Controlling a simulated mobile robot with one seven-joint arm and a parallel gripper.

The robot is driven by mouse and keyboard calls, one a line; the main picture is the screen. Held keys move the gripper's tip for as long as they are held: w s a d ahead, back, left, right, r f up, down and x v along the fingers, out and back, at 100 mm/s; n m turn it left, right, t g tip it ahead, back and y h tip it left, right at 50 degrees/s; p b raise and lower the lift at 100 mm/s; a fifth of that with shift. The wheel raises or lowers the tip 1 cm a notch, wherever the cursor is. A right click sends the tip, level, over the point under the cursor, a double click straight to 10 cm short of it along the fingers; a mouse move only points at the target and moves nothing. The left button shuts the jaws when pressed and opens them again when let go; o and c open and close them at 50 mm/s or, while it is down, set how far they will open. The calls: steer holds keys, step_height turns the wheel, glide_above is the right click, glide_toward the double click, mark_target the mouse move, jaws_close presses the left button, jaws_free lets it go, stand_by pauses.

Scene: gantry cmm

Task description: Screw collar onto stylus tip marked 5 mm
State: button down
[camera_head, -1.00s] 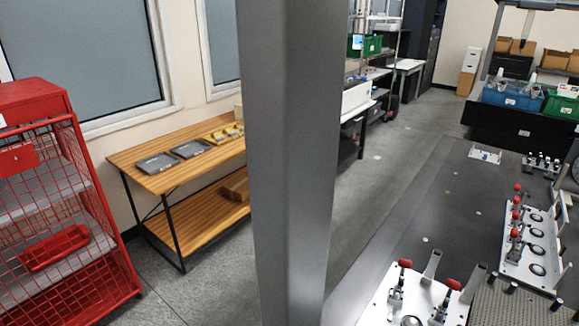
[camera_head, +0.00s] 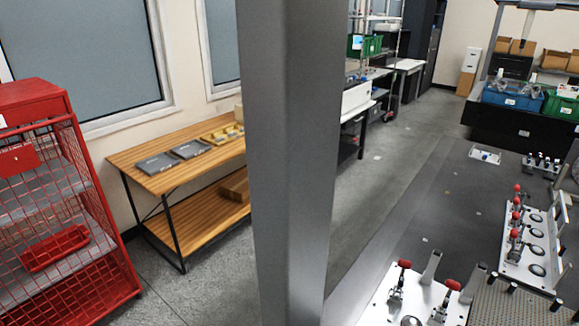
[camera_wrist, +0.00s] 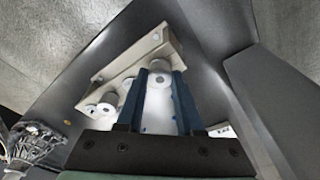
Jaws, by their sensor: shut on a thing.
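My gripper (camera_wrist: 160,78) shows in the wrist view, with two blue fingers rising from a dark palm. It is shut on a white part (camera_wrist: 158,108) between the fingers; I cannot tell surely whether this is the collar. Behind the fingertips is a beige bar (camera_wrist: 128,68) with round white pieces, one at its left end (camera_wrist: 104,108) and one right of the middle (camera_wrist: 159,80). I cannot tell whether the held part touches the bar. No 5 mm mark is readable. My gripper is not in the head view.
In the head view, a dark table (camera_head: 425,215) bears white fixture plates (camera_head: 530,240) with red-tipped clamps. A wooden bench (camera_head: 165,185) with grey trays and a red wire cage cart (camera_head: 65,200) stand at left. A grey upright column (camera_head: 290,160) blocks the middle.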

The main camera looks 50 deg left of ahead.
steer(key=m, duration=0.4)
steer(key=shift+h, duration=0.3)
steer(key=shift+s+f+m+g, duration=0.1)
steer(key=shift+m+g, duration=0.2)
steer(key=shift+m, duration=0.3)
steer(key=m, duration=0.5)
steer(key=shift+d+f+g, duration=0.1)
steer(key=shift+g, duration=0.3)
steer(key=shift+s, duration=0.1)
steer(key=shift+m, duration=0.3)
